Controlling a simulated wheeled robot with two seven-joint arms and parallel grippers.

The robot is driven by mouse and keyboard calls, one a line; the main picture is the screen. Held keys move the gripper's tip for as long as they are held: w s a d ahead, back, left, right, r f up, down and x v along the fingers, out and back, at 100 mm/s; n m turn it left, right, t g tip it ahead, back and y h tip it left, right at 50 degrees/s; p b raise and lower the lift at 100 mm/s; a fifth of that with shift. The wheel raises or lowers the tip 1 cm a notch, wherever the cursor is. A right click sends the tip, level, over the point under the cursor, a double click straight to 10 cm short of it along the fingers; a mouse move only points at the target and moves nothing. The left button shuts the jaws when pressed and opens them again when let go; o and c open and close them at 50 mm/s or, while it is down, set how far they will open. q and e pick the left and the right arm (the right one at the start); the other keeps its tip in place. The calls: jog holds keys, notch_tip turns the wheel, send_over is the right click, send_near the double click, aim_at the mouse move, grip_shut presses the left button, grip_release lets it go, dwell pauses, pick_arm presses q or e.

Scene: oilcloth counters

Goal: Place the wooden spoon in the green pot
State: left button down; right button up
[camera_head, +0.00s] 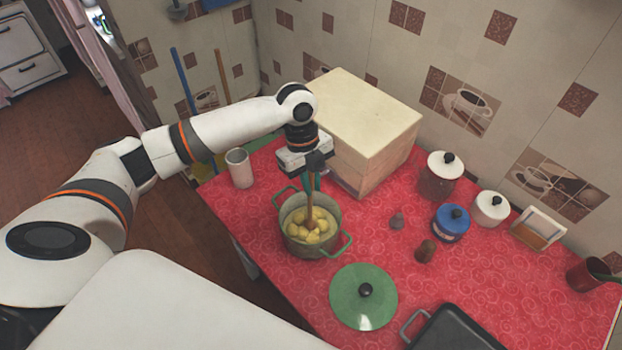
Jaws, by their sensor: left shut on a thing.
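The green pot (297,246) stands on the red counter with its lid off and holds several yellow potatoes. The wooden spoon (310,196) is upright, its lower end down among the potatoes inside the pot's rim. My left gripper (311,176) is above the pot, pointing down, shut on the upper part of the spoon's handle. The spoon's lower end is hidden among the potatoes, so I cannot tell if it touches the bottom. My right gripper is not in view.
The green lid (351,309) lies right of and in front of the pot, near a black pan (455,330). A cream box (375,125) stands close behind my gripper. A grey cup (240,168) is at left; several jars, including a blue one (450,224), stand at right.

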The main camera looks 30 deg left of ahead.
pick_arm(q)
jog(key=shift+f, duration=0.1)
jog(key=c, duration=1.4)
grip_release()
jog(key=b+v, duration=0.2)
jog(key=v, duration=1)
jog(key=shift+b, duration=0.35)
